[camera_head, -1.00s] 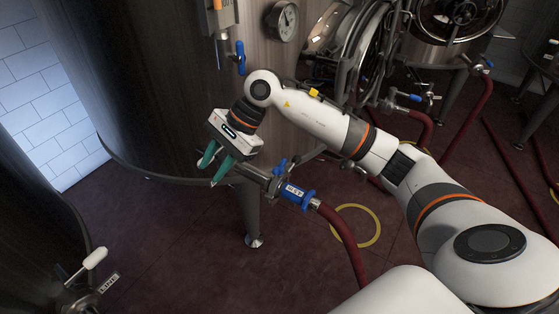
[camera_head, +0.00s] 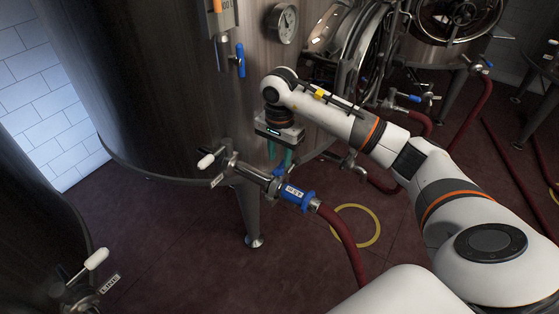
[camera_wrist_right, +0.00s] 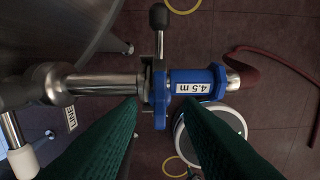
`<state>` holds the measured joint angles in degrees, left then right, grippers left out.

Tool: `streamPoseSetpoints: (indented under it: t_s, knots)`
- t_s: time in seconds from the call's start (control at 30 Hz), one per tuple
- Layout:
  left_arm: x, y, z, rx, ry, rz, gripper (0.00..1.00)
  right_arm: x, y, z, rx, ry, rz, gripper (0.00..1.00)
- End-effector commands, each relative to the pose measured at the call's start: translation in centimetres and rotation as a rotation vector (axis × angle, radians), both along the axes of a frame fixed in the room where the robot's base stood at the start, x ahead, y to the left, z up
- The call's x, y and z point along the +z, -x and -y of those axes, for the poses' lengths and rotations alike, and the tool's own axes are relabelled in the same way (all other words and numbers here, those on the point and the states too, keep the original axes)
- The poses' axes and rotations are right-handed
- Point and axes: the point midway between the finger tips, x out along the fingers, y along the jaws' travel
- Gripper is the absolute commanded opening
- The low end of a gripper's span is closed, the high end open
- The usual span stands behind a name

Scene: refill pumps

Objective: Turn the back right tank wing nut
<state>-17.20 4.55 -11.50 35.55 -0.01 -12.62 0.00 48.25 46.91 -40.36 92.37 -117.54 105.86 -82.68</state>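A steel outlet pipe (camera_head: 253,173) leaves the large tank (camera_head: 150,100) and meets a blue coupling (camera_head: 297,195) on a red hose at a clamp. The clamp (camera_wrist_right: 158,80) shows in the right wrist view, with a narrow blue part (camera_wrist_right: 160,112) below it that looks like the wing nut. My right gripper (camera_head: 281,157) points down just above this joint, its green fingers partly hiding the nut in the head view. In the wrist view the right gripper (camera_wrist_right: 158,104) is open, fingers apart on either side of the blue part; contact cannot be told. My left gripper is out of view.
A white-handled valve (camera_head: 207,161) sits left of the joint. A black-knobbed rod (camera_wrist_right: 158,18) stands out from the clamp. The red hose (camera_head: 347,240) runs down to the floor, near a yellow ring (camera_head: 372,240). Another tank with a white handle (camera_head: 95,259) is lower left.

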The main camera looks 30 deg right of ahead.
Motion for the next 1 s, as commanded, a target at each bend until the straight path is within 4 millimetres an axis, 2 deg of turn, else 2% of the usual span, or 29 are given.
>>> streamPoseSetpoints:
  t_s: [0.1, 0.2, 0.57, 0.77, 1.0]
  knots:
    - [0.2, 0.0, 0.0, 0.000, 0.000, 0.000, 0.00, -1.7, 0.0, 0.0, 0.000, -0.001, -0.002, 0.33]
    - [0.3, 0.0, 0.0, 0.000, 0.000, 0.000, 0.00, -2.4, 0.0, -0.1, 0.001, -0.002, -0.001, 0.33]
    - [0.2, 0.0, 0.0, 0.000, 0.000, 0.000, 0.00, -2.9, 0.0, 0.0, 0.000, -0.001, 0.001, 0.33]
    - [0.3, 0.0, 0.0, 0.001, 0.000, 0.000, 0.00, -2.9, 0.0, 0.0, 0.001, -0.001, 0.001, 0.00]
    - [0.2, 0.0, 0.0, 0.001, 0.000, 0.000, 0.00, -2.9, 0.0, 0.0, -0.006, -0.001, 0.001, 0.00]
